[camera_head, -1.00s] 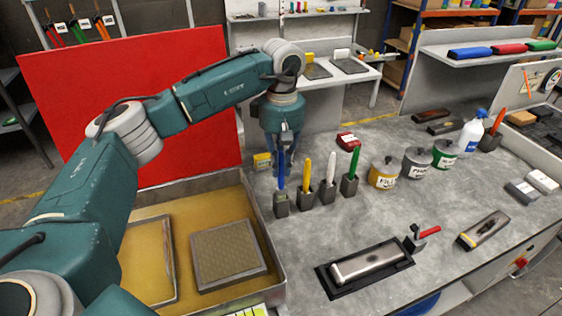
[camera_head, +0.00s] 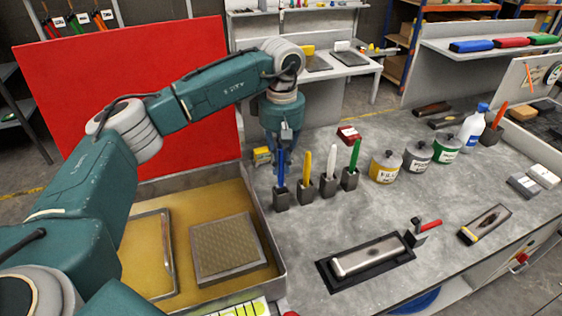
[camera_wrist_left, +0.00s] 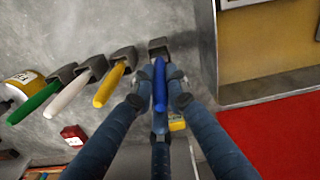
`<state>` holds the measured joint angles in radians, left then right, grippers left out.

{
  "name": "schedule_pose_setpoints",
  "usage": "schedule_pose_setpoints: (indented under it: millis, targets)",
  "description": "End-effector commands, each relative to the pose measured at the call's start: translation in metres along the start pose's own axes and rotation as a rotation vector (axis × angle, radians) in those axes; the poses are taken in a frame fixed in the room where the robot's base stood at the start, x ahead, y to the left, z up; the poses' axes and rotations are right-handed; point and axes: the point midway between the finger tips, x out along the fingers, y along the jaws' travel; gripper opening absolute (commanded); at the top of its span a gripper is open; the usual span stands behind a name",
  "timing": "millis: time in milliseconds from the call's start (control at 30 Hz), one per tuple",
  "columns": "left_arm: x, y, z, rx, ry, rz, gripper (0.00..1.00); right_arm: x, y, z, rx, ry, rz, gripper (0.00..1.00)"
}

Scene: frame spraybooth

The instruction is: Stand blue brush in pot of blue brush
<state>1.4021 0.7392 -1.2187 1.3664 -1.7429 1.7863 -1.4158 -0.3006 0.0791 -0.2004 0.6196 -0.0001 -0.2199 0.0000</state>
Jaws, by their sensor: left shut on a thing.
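The blue brush (camera_head: 281,171) stands nearly upright at the left end of the row of brushes. Its dark grey pot (camera_head: 281,199) is directly below it on the grey bench, and the brush's lower end meets the pot's mouth. How deep it sits is hard to tell. My left gripper (camera_head: 283,160) is shut on the blue handle above the pot. In the left wrist view, the blue brush (camera_wrist_left: 159,86) lies between the fingertips (camera_wrist_left: 158,83) and lines up with its pot (camera_wrist_left: 158,46). My right gripper is not in view.
Pots with a yellow brush (camera_head: 308,165), a white brush (camera_head: 331,165) and a green brush (camera_head: 354,155) stand close to the right. A tray (camera_head: 277,240) lies left. A small yellow item (camera_head: 262,156) and a red one (camera_head: 347,134) are behind.

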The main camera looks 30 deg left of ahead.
Motion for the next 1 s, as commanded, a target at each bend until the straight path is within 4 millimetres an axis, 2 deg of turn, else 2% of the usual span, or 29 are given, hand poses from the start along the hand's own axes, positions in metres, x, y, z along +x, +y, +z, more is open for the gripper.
schedule_pose_setpoints:
  millis: [900, 933, 1000]
  targets:
    - [0.013, 0.000, 0.000, 0.000, 0.000, 0.000, 0.00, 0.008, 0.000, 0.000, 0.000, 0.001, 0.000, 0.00]
    - [0.013, 0.000, 0.000, 0.000, 0.000, 0.000, 0.16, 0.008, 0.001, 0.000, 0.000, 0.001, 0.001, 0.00]
    - [0.013, 0.000, 0.000, 0.000, 0.000, 0.000, 0.29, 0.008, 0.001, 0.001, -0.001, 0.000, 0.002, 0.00]
